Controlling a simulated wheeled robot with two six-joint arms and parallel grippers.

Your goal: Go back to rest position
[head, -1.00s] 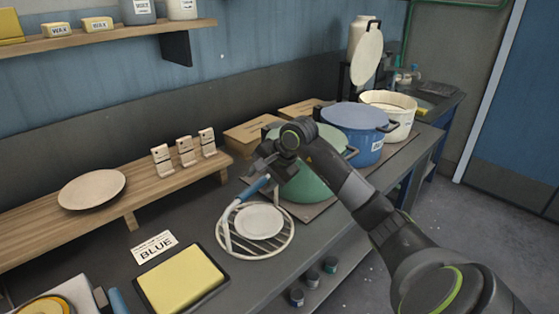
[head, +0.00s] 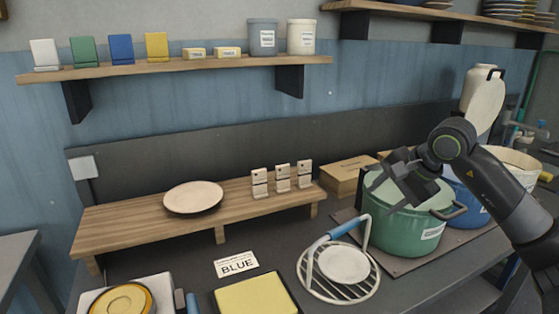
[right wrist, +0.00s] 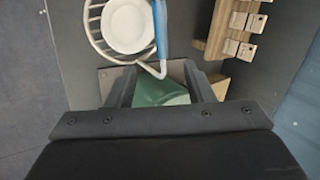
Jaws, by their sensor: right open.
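My right gripper (head: 392,182) is open and empty, in front of the green pot's lid in the head view. Its two fingers also show apart in the right wrist view (right wrist: 160,85), with the green pot between and beyond them. A round white wire rack (head: 312,281) with a blue handle (head: 341,230) stands on the counter, left of the gripper and apart from it. A white plate (head: 344,264) lies in the rack; it also shows in the right wrist view (right wrist: 128,26). My left gripper is not in view.
The green pot (head: 405,232), blue pot (head: 470,208) and cream pot (head: 518,160) stand at the right. A wooden riser (head: 142,222) holds a beige plate (head: 193,196) and several small wooden stands. A yellow pad (head: 255,298) and BLUE card (head: 237,264) lie in front.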

